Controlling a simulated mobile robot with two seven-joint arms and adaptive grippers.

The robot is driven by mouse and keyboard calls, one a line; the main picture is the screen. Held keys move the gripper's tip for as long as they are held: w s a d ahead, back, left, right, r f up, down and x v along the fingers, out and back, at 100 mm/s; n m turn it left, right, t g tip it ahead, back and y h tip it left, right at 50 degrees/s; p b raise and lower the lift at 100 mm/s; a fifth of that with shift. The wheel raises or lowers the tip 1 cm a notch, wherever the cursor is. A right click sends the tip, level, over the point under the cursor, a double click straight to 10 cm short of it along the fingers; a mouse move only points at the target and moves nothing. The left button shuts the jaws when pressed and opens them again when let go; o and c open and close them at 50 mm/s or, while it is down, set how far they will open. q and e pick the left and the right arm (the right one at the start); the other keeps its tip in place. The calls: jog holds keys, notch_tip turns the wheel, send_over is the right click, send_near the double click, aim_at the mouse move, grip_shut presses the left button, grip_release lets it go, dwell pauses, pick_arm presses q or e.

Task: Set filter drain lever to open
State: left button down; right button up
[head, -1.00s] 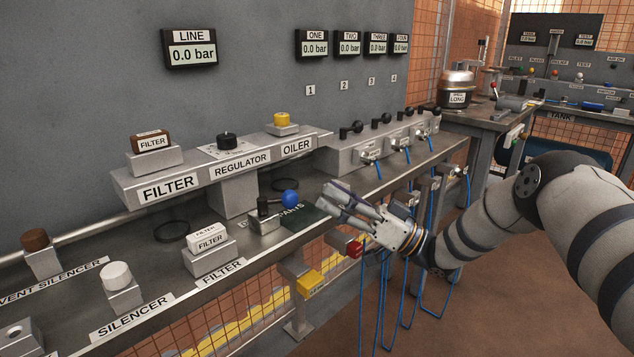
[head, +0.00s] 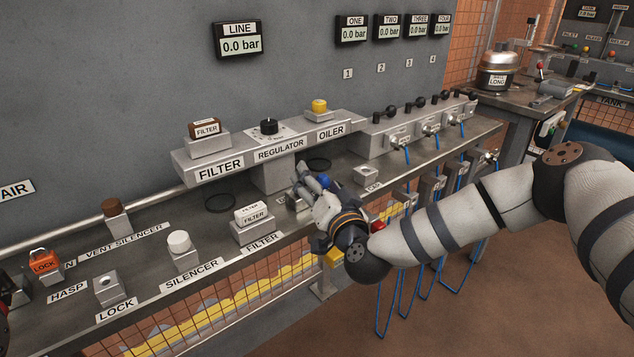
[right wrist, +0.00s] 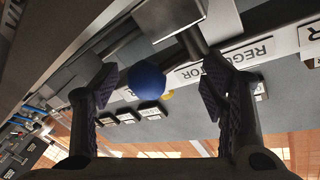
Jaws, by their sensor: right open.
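The drain lever has a blue ball knob (head: 323,181), which shows beside the fingers of my right gripper (head: 308,182) in the head view. Most of the lever and its small metal block (head: 296,202) is hidden behind the gripper. In the right wrist view the blue knob (right wrist: 147,82) lies between the two open fingers of my right gripper (right wrist: 155,90), nearer the left finger. I cannot tell whether either finger touches it.
The filter-regulator-oiler shelf (head: 228,169) stands just behind the lever. A white filter piece (head: 250,213) on its block is left of my gripper. A small empty-looking block (head: 366,175) stands to the right. Blue hoses (head: 400,275) hang below the bench edge.

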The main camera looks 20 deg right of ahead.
jog(key=shift+w+r, duration=0.1)
jog(key=shift+w, duration=0.2)
jog(key=shift+c, duration=0.5)
jog(key=c, duration=1)
